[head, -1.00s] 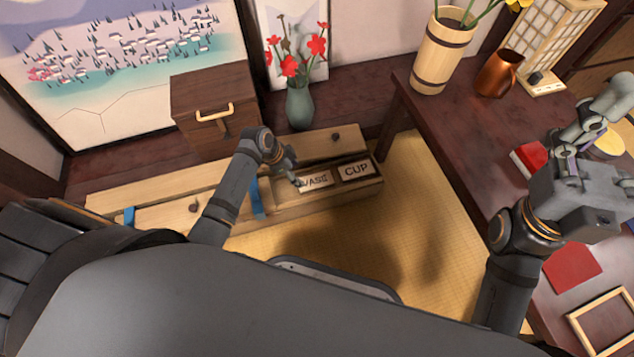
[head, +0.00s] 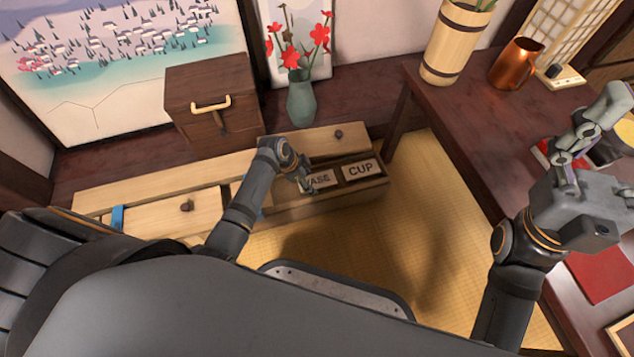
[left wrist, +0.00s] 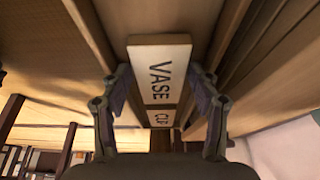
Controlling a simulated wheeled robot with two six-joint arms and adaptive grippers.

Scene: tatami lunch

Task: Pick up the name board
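Two pale name boards with dark letters lie in a long wooden box: the VASE board (head: 321,179) and, to its right, the CUP board (head: 361,170). In the left wrist view the VASE board (left wrist: 160,72) is central, with the CUP board (left wrist: 161,118) below it. My left gripper (head: 306,183) is at the left end of the VASE board and covers part of its lettering. In the left wrist view its two fingers stand apart, one on each side of the board, with gaps showing. My right gripper (head: 592,135) is over the table at right; its finger spacing is unclear.
The wooden box (head: 295,212) has raised walls close to the boards. A green vase with red flowers (head: 301,103) and a brown drawer chest (head: 212,92) stand behind. The dark table (head: 470,130) is at right. Tatami floor (head: 420,225) is clear in front.

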